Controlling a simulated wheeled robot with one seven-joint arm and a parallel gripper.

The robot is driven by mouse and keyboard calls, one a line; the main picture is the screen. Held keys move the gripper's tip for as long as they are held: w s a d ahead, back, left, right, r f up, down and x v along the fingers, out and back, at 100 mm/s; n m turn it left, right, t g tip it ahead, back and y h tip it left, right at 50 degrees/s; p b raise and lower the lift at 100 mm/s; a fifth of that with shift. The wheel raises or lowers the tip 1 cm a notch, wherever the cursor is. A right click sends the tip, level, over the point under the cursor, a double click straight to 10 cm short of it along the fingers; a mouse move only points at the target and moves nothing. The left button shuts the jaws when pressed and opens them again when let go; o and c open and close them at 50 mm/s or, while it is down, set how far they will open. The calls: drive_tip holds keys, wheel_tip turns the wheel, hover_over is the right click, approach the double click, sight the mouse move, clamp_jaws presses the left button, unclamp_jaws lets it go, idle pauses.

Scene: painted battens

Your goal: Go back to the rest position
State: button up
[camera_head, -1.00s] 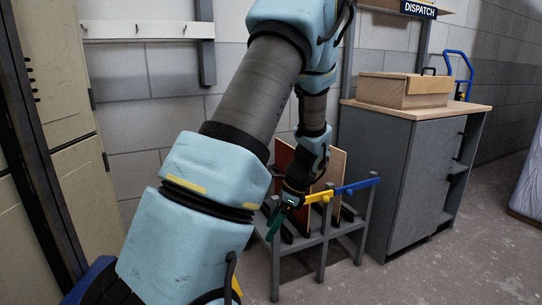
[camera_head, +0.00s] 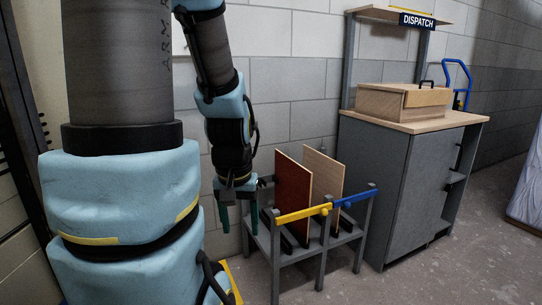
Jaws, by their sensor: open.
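My gripper (camera_head: 238,217) hangs at the end of my arm, fingers pointing down, to the left of the grey rack (camera_head: 297,264). Its two green fingers are apart with nothing between them. The rack holds a red-brown panel (camera_head: 293,194) and a pale wood panel (camera_head: 323,178), both standing upright. A yellow batten (camera_head: 303,214) and a blue batten (camera_head: 352,198) lie along the rack's front, clear of my gripper. My large arm links cover the left of the view.
A grey cabinet (camera_head: 405,190) with a wooden top stands right of the rack. A wooden box (camera_head: 403,101) sits on it, under a DISPATCH sign (camera_head: 417,21). A blue hand truck (camera_head: 459,80) stands behind. The floor at the right front is clear.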

wheel_tip(320, 180, up, 17)
drive_tip(key=p, duration=1.4)
drive_tip(key=shift+f+p, duration=0.2)
drive_tip(key=shift+p, duration=0.2)
